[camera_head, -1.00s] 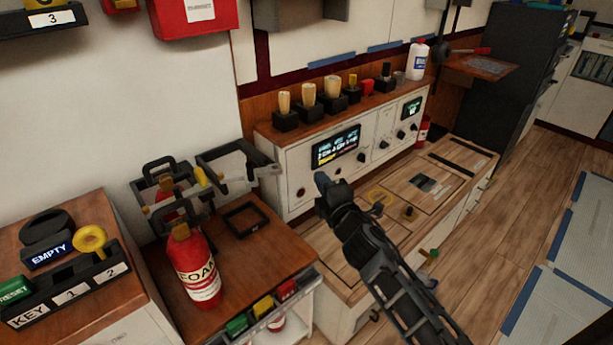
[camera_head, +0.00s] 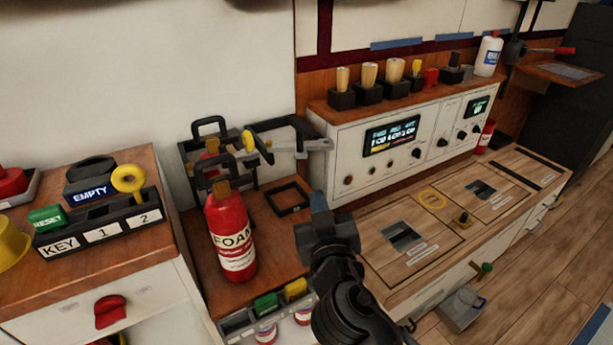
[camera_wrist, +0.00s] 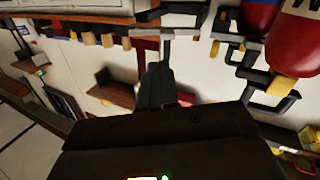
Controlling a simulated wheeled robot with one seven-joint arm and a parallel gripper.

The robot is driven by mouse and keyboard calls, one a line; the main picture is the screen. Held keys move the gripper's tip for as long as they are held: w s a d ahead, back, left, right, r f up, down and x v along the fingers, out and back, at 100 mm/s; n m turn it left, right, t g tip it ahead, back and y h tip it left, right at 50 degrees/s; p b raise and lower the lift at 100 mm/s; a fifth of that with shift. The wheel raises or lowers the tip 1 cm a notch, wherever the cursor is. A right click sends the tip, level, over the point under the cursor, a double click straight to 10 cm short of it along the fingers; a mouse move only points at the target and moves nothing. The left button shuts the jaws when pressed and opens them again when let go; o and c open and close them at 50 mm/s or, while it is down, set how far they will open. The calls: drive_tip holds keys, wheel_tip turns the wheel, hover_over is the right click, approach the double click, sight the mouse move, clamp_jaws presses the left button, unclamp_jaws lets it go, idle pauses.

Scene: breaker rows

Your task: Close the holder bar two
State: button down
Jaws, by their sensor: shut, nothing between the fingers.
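A black extinguisher holder (camera_head: 190,150) stands against the wall on the brown counter. I cannot read which bar is number two. A red FOAM extinguisher (camera_head: 230,235) stands upright in front, and a second one is mostly hidden behind the holder. My gripper (camera_head: 318,203) is shut and empty, right of the holder and apart from it. In the wrist view, my gripper (camera_wrist: 157,85) points away from the holder bars (camera_wrist: 268,90) at the right.
An empty black square frame (camera_head: 288,197) lies on the counter between the extinguisher and my gripper. A white control panel (camera_head: 350,150) with a screen and knobs stands behind. A key rack (camera_head: 100,230) is at the left. Wooden drawer tops (camera_head: 440,240) spread to the right.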

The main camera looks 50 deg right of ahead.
drive_tip(key=a+m, duration=0.2)
drive_tip(key=p, duration=0.3)
approach(305, 156)
drive_tip(key=x, duration=0.5)
drive_tip(key=shift+w+r, duration=0.1)
drive_tip(key=shift+w, duration=0.05)
drive_tip(key=shift+x, duration=0.8)
